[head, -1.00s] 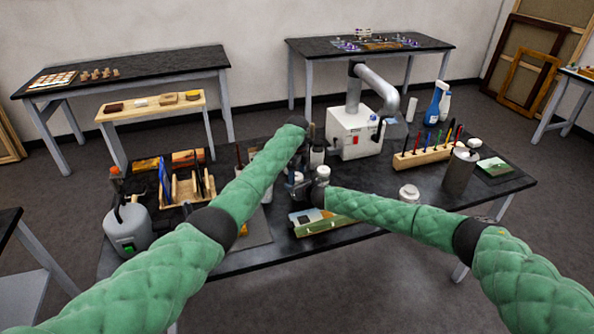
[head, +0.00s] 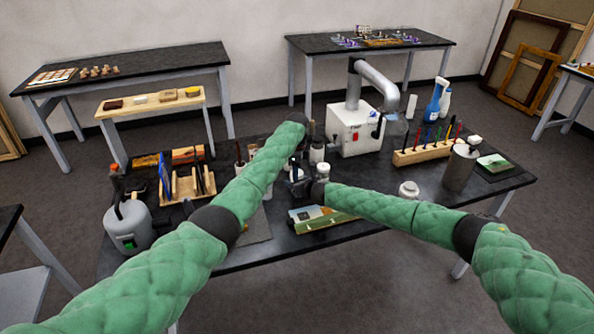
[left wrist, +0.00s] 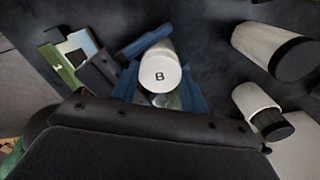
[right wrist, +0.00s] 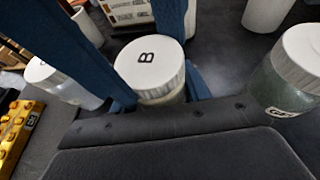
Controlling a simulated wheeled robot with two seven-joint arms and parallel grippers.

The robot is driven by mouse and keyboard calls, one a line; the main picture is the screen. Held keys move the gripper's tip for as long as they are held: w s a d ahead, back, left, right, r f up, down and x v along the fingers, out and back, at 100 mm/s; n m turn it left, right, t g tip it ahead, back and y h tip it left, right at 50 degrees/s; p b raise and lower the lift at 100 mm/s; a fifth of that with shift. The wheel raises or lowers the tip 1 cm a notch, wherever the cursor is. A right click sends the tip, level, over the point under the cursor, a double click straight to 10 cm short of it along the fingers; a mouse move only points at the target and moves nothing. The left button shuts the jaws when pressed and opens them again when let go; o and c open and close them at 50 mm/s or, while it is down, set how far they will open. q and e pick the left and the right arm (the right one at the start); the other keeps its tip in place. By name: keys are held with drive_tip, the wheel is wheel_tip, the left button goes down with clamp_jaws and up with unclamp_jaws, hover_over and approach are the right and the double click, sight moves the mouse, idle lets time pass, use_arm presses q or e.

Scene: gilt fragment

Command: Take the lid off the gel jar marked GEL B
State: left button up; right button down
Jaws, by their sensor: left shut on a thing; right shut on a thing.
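The GEL B jar has a white ribbed lid (right wrist: 150,64) marked B, seen from above in both wrist views (left wrist: 160,72). The lid sits on the jar, whose clear body (right wrist: 165,98) shows just below it. My left gripper (left wrist: 160,88) reaches down from above, its blue fingers shut on the sides of the lid. My right gripper (right wrist: 160,92) is lower, shut on the jar body from the side. In the head view my left gripper (head: 298,187) and right gripper (head: 312,190) meet mid-table and largely hide the jar.
Another white-lidded jar (right wrist: 285,75) with a GEL label stands close on the right in the right wrist view; one more (right wrist: 60,82) stands on the left. A painted panel (head: 315,218) lies in front of the grippers. A white extraction box (head: 355,130) stands behind.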

use_arm(q)
drive_tip(key=o, duration=1.1)
drive_tip(key=shift+r, duration=0.1)
